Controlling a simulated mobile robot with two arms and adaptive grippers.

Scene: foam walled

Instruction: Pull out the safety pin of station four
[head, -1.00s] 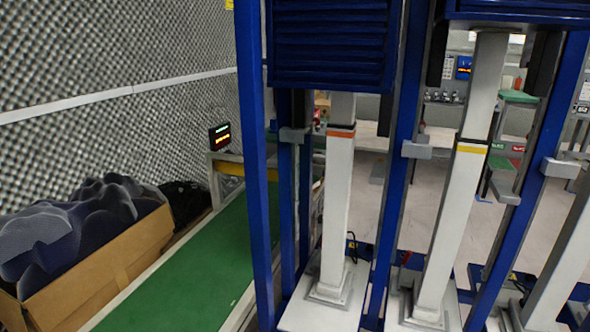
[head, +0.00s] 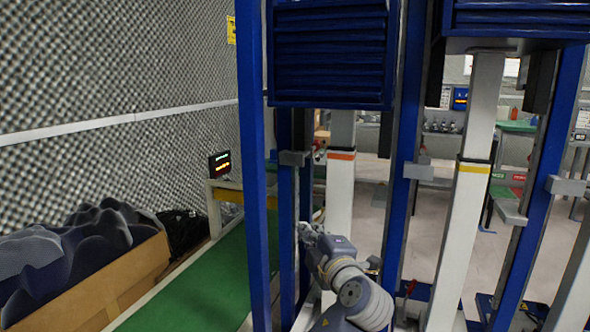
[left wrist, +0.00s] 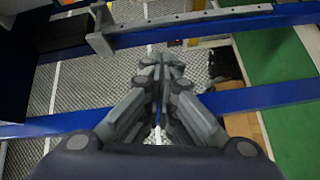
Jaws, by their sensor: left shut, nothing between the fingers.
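No safety pin or station number can be made out in either view. A white column with an orange band (head: 341,156) and one with a yellow band (head: 473,168) stand between blue posts. Grey brackets stick out from the posts, one at the left (head: 293,158) and one in the middle (head: 418,172). My left gripper (head: 306,232) is low beside the orange-banded column, below the left bracket. In the left wrist view its fingers (left wrist: 161,62) are together and empty, over the gap between two blue beams. My right gripper is in neither view.
A green conveyor (head: 200,283) runs along the left, beside a cardboard box (head: 120,275) of dark foam (head: 65,245). Blue louvred housings (head: 330,55) hang above the columns. Blue posts (head: 255,170) stand close around my left arm. A workshop area lies behind.

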